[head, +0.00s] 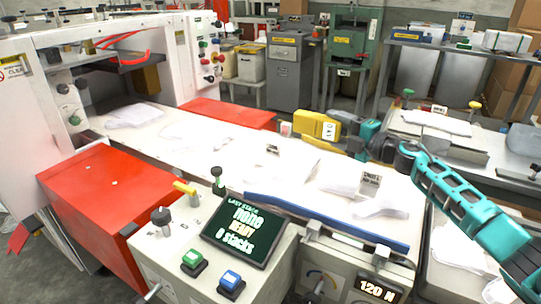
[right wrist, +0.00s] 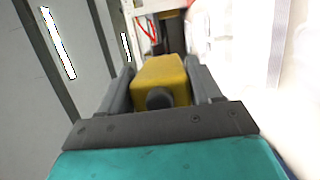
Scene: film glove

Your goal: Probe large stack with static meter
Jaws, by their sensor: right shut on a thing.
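The static meter is a yellow boxy device (head: 316,127) with a pale face, held above the far edge of the white work surface in the head view. My right gripper (head: 346,135) is shut on it. In the right wrist view the yellow meter (right wrist: 165,78) sits between the two grey fingers. Flat white film stacks lie on the work surface: a wide one (head: 290,163) in the middle, nearer than the meter, and a smaller one (head: 380,208) at the right. The meter appears apart from them. My left gripper is out of view.
A screen (head: 244,232) reads "none, READY, 0 stacks". A small sign (head: 370,182) stands among the stacks at right. A blue bar (head: 325,220) edges the front. A red panel (head: 95,190) is at left, and a display (head: 378,290) reads "120 N".

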